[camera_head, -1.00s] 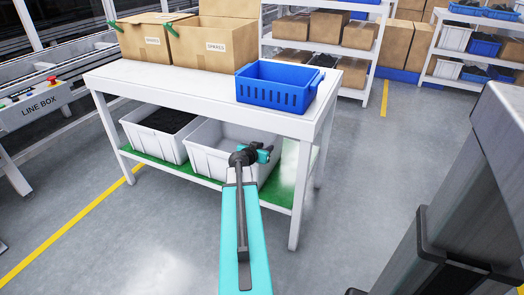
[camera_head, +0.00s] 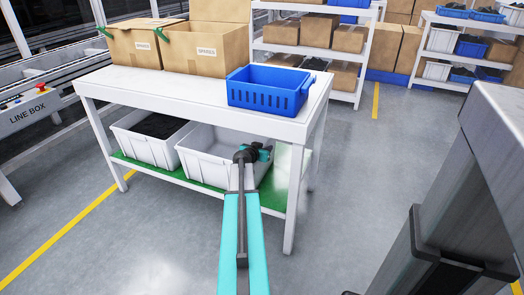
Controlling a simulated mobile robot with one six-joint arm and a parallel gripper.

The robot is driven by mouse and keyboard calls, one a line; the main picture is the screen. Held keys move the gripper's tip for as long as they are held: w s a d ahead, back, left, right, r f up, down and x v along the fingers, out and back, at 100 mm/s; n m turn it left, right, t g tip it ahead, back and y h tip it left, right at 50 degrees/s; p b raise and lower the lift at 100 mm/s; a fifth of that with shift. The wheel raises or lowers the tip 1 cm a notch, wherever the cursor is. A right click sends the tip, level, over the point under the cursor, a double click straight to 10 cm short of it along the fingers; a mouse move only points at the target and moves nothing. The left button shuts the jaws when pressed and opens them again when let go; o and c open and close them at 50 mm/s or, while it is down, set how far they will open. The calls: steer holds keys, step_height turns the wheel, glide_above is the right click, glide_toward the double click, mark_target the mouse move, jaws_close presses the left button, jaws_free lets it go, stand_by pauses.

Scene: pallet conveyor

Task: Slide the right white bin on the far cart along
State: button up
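The right white bin (camera_head: 204,167) sits on the green lower shelf of the white cart (camera_head: 154,82). It looks empty inside where I can see. A second white bin (camera_head: 139,147) with dark contents stands to its left, close beside it. My gripper (camera_head: 265,152), dark with teal parts, is at the right end of the right bin and overlaps its rim in the picture. My arm hides part of that bin's front right. I cannot tell whether the gripper touches the bin, or whether its fingers are open or shut.
A blue crate (camera_head: 268,94) and two cardboard boxes (camera_head: 205,48) stand on the cart's top. The cart's front right leg (camera_head: 292,203) is close to the right of my arm. Stocked shelves stand behind. Grey floor (camera_head: 370,150) is clear to the right.

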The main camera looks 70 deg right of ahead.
steer(key=shift+d+f, duration=0.15)
steer(key=shift+d, duration=0.2)
steer(key=shift+c, duration=0.4)
jaws_close()
steer(key=shift+s, duration=0.1)
stand_by(0.9)
